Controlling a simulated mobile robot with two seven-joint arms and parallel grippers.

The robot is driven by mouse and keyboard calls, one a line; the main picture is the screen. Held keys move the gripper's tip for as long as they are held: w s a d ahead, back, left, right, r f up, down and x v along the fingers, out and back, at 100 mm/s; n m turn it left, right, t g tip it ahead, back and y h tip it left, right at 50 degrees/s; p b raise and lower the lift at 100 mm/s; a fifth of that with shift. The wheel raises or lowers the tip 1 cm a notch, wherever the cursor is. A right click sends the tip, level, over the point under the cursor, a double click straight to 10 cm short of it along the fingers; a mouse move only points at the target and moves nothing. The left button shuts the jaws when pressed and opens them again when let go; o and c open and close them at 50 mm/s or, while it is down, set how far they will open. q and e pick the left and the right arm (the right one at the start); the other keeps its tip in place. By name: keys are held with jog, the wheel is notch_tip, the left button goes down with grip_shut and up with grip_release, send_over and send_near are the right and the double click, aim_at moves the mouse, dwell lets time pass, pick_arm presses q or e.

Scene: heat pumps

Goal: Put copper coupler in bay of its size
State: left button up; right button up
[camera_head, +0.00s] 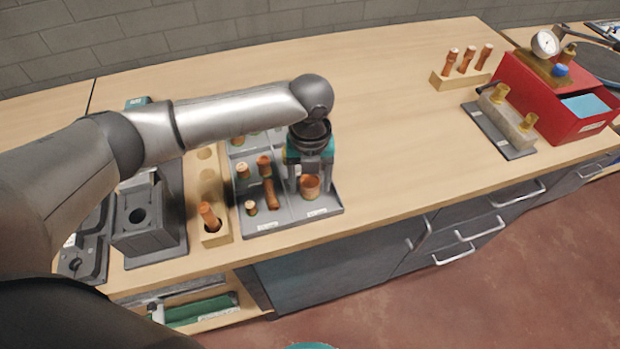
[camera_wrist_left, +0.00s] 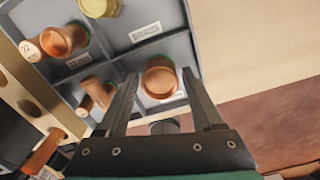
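A wide copper coupler (camera_head: 310,187) stands upright in the front right bay of the grey divided tray (camera_head: 333,209); in the left wrist view the coupler (camera_wrist_left: 160,80) shows its open round top. My left gripper (camera_head: 312,180) points down over that bay. In the left wrist view its fingers (camera_wrist_left: 160,73) are apart, one on each side of the coupler, with small gaps showing. Copper fittings, including a tee-like piece (camera_head: 269,192), lie in the front left bay. Labels show on the tray's walls, mostly too small to read.
A wooden block (camera_head: 214,239) with a copper piece stands left of the tray, beside a grey fixture (camera_head: 140,238). At the far right are a wooden rack (camera_head: 452,84) of copper pieces and a red box (camera_head: 535,95). The middle of the bench is clear.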

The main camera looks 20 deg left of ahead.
aim_at(310, 181)
pick_arm(q)
jog(key=shift+o, duration=0.9)
notch_tip(310, 181, up, 12)
jog(key=p, duration=0.2)
jog(key=shift+r, duration=0.2)
